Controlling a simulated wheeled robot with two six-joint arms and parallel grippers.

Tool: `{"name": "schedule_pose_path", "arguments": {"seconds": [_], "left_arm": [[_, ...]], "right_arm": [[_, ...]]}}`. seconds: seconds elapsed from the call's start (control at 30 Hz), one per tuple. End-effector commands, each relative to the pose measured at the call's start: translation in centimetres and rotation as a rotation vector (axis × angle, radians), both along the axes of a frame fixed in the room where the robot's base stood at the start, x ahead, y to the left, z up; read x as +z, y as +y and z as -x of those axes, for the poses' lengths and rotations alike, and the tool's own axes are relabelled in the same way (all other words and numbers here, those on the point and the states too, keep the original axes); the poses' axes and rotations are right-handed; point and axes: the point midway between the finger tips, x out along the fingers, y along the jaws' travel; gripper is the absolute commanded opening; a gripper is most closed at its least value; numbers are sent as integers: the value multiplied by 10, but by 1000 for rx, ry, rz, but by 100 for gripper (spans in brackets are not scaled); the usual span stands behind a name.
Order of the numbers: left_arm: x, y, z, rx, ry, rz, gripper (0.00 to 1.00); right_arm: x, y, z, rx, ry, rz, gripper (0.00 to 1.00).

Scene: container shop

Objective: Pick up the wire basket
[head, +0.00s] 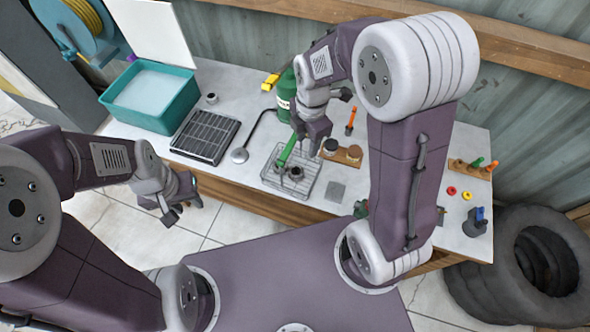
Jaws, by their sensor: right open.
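The wire basket (300,188) sits on the grey workbench, near its front edge, with small dark metal parts (295,173) inside. A green bar (287,150) slants above it; I cannot tell whether this is its handle. My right gripper (309,137) is open above the back part of the basket, pointing down near the upper end of the green bar. Whether it touches the bar is unclear. My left gripper (181,211) is off the bench's front edge, left of the basket, with its fingers apart and nothing between them.
Left of the basket are a ladle-like tool (240,155), a black rack (204,137) and a teal tub (150,97). A green bottle (287,92) stands behind. A wooden holder with jars (342,153) and a grey plate (336,191) lie to the right.

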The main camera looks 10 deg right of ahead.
Motion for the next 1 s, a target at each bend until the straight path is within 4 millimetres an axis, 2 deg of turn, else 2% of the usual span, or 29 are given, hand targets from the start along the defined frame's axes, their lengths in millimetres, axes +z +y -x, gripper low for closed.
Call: {"name": "schedule_pose_path", "arguments": {"seconds": [0.03,0.1,0.2,0.27,0.4,0.6,0.83,1.0], "left_arm": [[8,0,0,0,0,0,36],[14,0,0,0,0,0,36],[18,0,0,0,0,0,36],[18,0,0,0,0,0,36],[18,0,0,0,0,0,36],[25,0,0,0,0,0,36],[29,0,0,0,0,0,36],[39,0,0,0,0,0,36]], "right_arm": [[5,8,-11,154,9,8,44],[6,18,-24,357,19,17,44],[5,28,-35,538,32,24,44],[3,31,-38,590,34,26,44],[-1,32,-38,610,37,25,44],[-30,31,-38,607,39,25,44],[-43,31,-38,605,38,24,44],[-75,29,-37,604,40,25,44]]}}
